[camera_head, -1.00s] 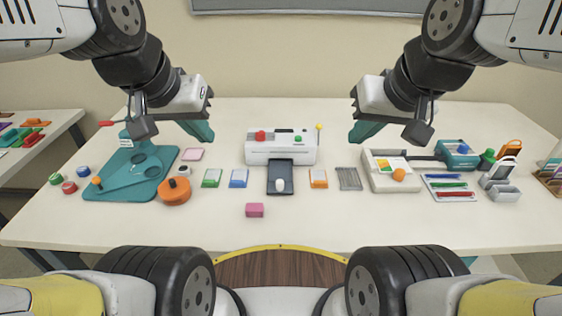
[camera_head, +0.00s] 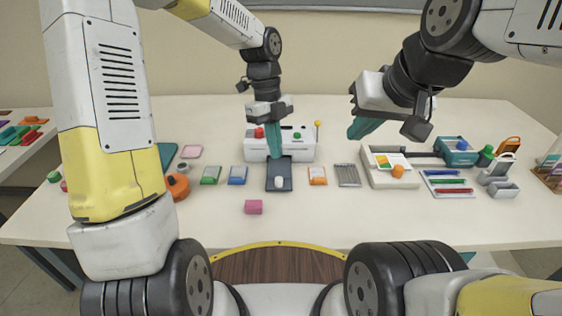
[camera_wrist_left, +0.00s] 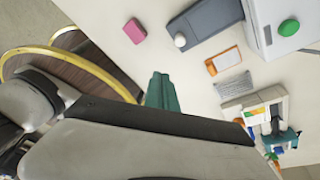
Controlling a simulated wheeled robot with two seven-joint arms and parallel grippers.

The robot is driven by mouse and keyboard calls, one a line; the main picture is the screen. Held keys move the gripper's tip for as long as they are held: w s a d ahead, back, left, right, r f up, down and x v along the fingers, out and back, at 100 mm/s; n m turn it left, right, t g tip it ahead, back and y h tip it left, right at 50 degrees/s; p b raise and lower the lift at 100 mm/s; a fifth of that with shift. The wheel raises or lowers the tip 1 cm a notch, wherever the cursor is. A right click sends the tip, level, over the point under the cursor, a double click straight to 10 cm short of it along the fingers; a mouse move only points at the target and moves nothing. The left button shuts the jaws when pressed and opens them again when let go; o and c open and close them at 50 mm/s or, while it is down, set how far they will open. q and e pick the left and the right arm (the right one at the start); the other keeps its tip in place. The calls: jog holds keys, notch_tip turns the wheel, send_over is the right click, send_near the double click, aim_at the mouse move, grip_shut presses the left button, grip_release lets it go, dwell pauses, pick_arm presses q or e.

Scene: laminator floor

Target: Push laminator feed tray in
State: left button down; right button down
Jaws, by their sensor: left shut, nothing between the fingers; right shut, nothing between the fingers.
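The laminator (camera_head: 306,147) is a white box with a red and a green button at the middle of the table. Its dark grey feed tray (camera_head: 286,172) sticks out of the front toward me, with a white knob (camera_head: 279,183) near its front end. The tray (camera_wrist_left: 213,27) and knob (camera_wrist_left: 180,40) also show in the left wrist view. My left gripper (camera_head: 275,155) is shut and empty, its teal fingers pointing down in front of the laminator by the tray's back part; contact cannot be told. My right gripper (camera_head: 357,131) is shut and empty, above the table right of the laminator.
A pink block (camera_head: 254,207) lies in front and left of the tray. Blue (camera_head: 237,175) and orange (camera_head: 317,175) card packs flank the tray. An orange round container (camera_head: 177,187) is partly behind my left arm. A cream device (camera_head: 390,168) stands to the right.

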aim_at(281, 189)
pick_arm(q)
jog(key=d+f+m, duration=0.1)
jog(key=f, duration=0.3)
jog(key=s+d+f+m, duration=0.1)
jog(key=f, duration=0.3)
jog(key=s+d+f+m+g, duration=0.1)
jog(key=f, duration=0.3)
jog(key=shift+s+d, duration=0.15)
jog(key=shift+s, duration=0.1)
jog(key=shift+w+a, duration=0.3)
jog(key=shift+w, duration=0.35)
jog(key=shift+w+a, duration=0.25)
jog(key=shift+w, duration=0.35)
jog(key=shift+w+a, duration=0.35)
jog(key=shift+w, duration=0.3)
